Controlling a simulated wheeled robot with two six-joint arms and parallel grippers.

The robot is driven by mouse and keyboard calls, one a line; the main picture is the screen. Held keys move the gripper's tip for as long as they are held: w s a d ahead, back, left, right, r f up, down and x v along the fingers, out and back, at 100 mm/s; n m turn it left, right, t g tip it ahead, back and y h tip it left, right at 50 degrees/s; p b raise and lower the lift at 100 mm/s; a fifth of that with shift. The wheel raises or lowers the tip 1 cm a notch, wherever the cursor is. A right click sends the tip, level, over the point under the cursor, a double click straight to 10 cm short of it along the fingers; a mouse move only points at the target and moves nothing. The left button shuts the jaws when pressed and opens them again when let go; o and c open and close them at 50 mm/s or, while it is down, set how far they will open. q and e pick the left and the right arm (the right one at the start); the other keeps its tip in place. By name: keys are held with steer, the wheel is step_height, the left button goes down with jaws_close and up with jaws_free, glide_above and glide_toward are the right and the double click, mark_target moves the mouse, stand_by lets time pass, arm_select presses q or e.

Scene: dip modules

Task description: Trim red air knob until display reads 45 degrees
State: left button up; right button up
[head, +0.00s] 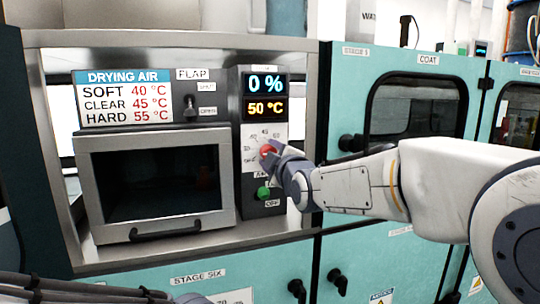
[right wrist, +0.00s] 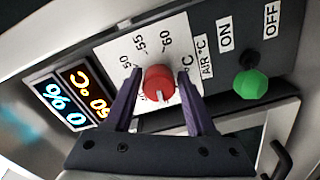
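The red air knob (head: 267,150) sits on a white dial plate on the control panel. It also shows in the right wrist view (right wrist: 158,82), with a pale mark on its face. The temperature display (head: 266,108) reads 50 °C in orange. My right gripper (head: 275,158) is at the knob. In the right wrist view its two purple fingers (right wrist: 159,88) stand on either side of the knob, with a narrow gap seen at each side, so it looks open. Part of the dial scale is hidden behind the fingers. My left gripper is not in view.
Above the temperature display, a blue display (head: 265,84) reads 0 %. A green knob (head: 263,193) with ON and OFF labels sits close below the red one. A drying air chart (head: 123,98) gives CLEAR 45 °C. A closed oven door (head: 225,180) is at left.

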steer(key=shift+o, duration=0.6)
steer(key=b+v, duration=0.2)
steer(key=v, duration=0.8)
steer(key=shift+s, duration=0.3)
steer(key=shift+d, duration=0.1)
steer(key=s+a+f+m+g+p, duration=0.4)
steer(key=s+f+g, duration=0.6)
steer(key=f, duration=0.5)
steer(key=s+d+f+m+g+h+p, duration=0.1)
steer(key=s+d+f+m+g+h, duration=0.1)
steer(key=s, duration=0.8)
steer(key=s+d+f+m+g+h+p, duration=0.2)
steer(key=s+f+g, duration=0.3)
steer(key=s, duration=0.5)
step_height(320, 180, down, 2)
steer(key=shift+d+f+m+h, duration=0.15)
steer(key=shift+d+m+h, duration=0.15)
steer(key=shift+d+m, duration=0.4)
stand_by(1.6)
